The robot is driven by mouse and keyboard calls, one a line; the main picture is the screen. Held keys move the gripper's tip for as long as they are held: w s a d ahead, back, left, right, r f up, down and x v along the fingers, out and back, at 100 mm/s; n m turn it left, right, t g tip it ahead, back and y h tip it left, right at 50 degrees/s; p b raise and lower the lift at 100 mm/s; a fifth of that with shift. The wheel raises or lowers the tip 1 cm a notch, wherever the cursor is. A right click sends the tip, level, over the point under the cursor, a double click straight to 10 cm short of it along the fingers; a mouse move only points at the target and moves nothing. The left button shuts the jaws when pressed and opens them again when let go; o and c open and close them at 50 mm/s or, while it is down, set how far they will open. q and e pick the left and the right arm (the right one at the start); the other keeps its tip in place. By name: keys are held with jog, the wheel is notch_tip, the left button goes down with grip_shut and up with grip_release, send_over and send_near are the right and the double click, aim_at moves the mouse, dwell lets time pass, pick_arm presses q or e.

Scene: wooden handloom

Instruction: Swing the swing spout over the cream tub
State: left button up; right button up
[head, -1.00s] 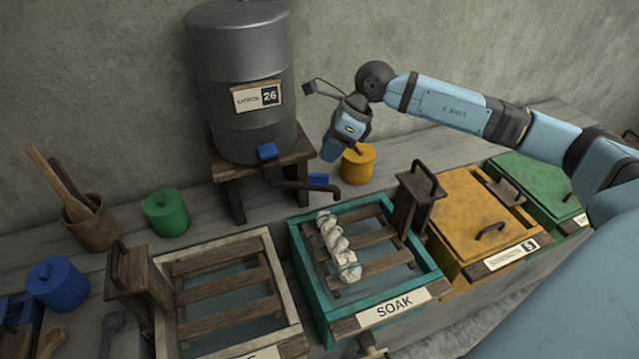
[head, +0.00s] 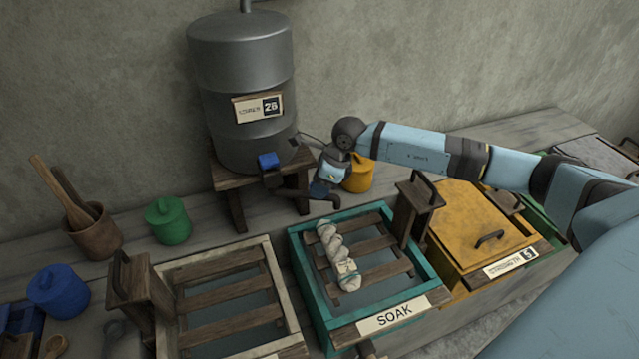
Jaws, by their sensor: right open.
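The swing spout (head: 287,193) is a dark pipe under the grey drum, below the blue tap (head: 268,161). It points right, and its bent end (head: 334,200) is by the back rim of the teal SOAK tub. The cream tub (head: 216,257), with a pale rim and wooden slats, stands at the front left of the teal tub. My right gripper (head: 322,190) is open and points down at the outer part of the spout. It hides the spout's blue handle; I cannot tell whether its fingers are around it. My left gripper is not in view.
A twisted white skein (head: 338,255) lies on the slats of the teal tub (head: 300,262). An orange pot (head: 359,174) stands close behind my right gripper. The grey drum (head: 240,75) stands on a wooden stand (head: 231,180). A green pot (head: 168,221) is farther left.

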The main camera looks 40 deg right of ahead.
jog(key=shift+f, duration=0.25)
grip_shut()
jog(key=shift+a, duration=0.1)
